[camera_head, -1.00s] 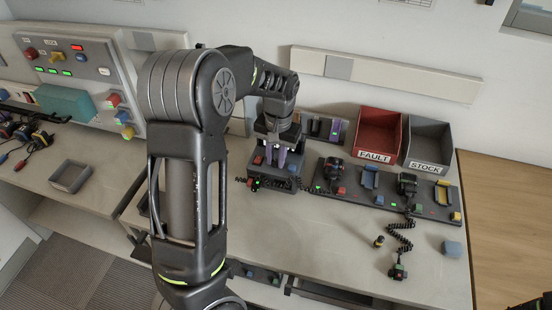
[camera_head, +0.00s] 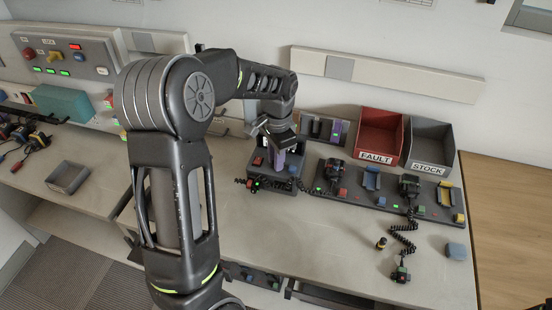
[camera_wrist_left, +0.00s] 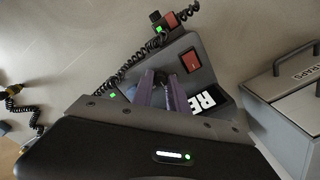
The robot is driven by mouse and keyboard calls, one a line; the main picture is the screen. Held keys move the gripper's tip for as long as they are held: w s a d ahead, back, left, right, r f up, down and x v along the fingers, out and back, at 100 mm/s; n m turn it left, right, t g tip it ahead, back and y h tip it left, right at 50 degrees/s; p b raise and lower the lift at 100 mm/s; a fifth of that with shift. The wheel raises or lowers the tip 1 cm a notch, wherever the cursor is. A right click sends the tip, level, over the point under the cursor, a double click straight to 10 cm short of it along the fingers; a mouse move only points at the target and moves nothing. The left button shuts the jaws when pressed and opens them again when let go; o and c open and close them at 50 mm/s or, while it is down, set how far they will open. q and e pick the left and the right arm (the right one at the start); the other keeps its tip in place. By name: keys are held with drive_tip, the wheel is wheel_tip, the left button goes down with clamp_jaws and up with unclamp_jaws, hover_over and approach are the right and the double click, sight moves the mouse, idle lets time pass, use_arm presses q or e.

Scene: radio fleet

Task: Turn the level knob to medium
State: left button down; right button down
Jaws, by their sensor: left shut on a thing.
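A dark grey sloped unit (camera_head: 291,185) stands at the back of the bench, left of the row of radios. It has a red rocker switch, a green light and a white label starting "RE", partly covered, in the left wrist view (camera_wrist_left: 205,66). My left gripper (camera_head: 279,166) points down at this unit. Its purple fingers (camera_wrist_left: 158,92) are shut on the level knob at the unit's face. The knob is hidden by the fingers and the gripper body, so its pointer and setting cannot be read. My right gripper cannot be made out.
A radio rack (camera_head: 385,191) runs to the right, before the red FAULT bin (camera_head: 377,157) and grey STOCK bin (camera_head: 426,168). A grey lidded SCRAPS box (camera_wrist_left: 290,97) stands close beside the unit. The bench front is mostly clear.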

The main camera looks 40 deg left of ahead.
use_arm(q)
drive_tip(key=shift+w+r, duration=0.1)
drive_tip(key=c, duration=1.6)
unclamp_jaws()
drive_tip(key=shift+r, duration=0.1)
wheel_tip(320, 180, up, 8)
drive_tip(key=shift+d+f+b, duration=0.15)
drive_tip(key=shift+f+b, duration=0.05)
drive_tip(key=shift+b, duration=0.2)
